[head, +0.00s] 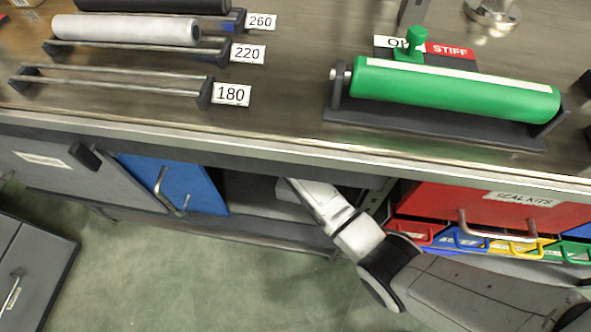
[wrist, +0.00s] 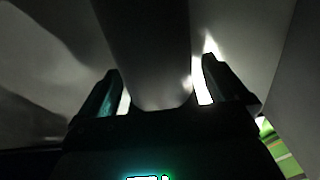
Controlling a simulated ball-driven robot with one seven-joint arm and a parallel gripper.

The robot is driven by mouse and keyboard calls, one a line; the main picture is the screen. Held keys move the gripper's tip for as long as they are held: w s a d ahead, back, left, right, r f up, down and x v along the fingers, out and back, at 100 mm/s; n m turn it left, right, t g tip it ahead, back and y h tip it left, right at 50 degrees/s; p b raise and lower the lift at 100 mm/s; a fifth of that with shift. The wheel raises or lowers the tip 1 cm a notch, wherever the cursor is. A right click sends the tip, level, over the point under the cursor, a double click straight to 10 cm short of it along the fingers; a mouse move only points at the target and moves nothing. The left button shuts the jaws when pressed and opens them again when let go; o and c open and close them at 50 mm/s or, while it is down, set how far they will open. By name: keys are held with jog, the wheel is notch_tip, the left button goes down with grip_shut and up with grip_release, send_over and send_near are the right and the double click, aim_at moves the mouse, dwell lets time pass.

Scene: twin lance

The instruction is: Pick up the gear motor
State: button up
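My arm reaches into the dark open bay (head: 250,190) under the bench, between the blue drawer and the red drawer. My gripper is hidden there in the head view. In the wrist view my gripper (wrist: 160,75) has its two fingers apart. A smooth grey rounded body (wrist: 146,50) stands between the fingers, with narrow bright gaps on both sides, so it does not look clamped. It may be the gear motor, but the view is too dark and close to tell. No gear motor can be made out in the head view.
The bench top (head: 290,90) carries a green roller (head: 455,92) on a dark stand and racks labelled 180, 220 and 260. The blue drawer (head: 175,185) and red drawer (head: 500,207) flank the bay. A grey cabinet (head: 30,270) stands at left; green floor (head: 200,280) is clear.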

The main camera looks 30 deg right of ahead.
grip_shut()
jog(key=shift+w+r, duration=0.15)
jog(key=shift+r, duration=0.05)
dwell(0.7)
